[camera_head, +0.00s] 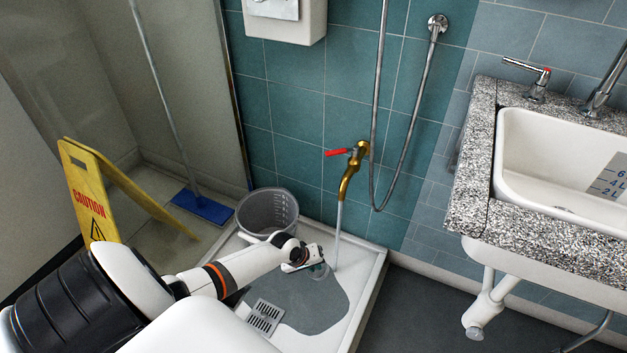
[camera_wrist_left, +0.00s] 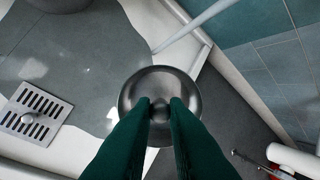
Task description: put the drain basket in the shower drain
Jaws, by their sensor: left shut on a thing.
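The drain basket (camera_wrist_left: 160,82) is a round, dark metal dish with a knob at its middle. My left gripper (camera_wrist_left: 160,112) is shut on that knob, with the basket hanging under the fingertips. In the head view the left gripper (camera_head: 310,262) is over the right part of the shower tray, and the basket (camera_head: 319,271) shows small beneath it, beside the water stream. The shower drain (camera_head: 264,317) is a square slotted metal grate in the tray floor, nearer to me and left of the basket. It also shows in the left wrist view (camera_wrist_left: 35,112), apart from the basket.
Water (camera_head: 338,235) runs from a brass tap (camera_head: 349,175) with a red lever onto the white shower tray (camera_head: 365,290). A grey puddle (camera_head: 310,300) covers part of the tray. A grey bucket (camera_head: 267,212), caution sign (camera_head: 92,195) and blue mop (camera_head: 202,207) stand behind. A sink (camera_head: 560,150) is right.

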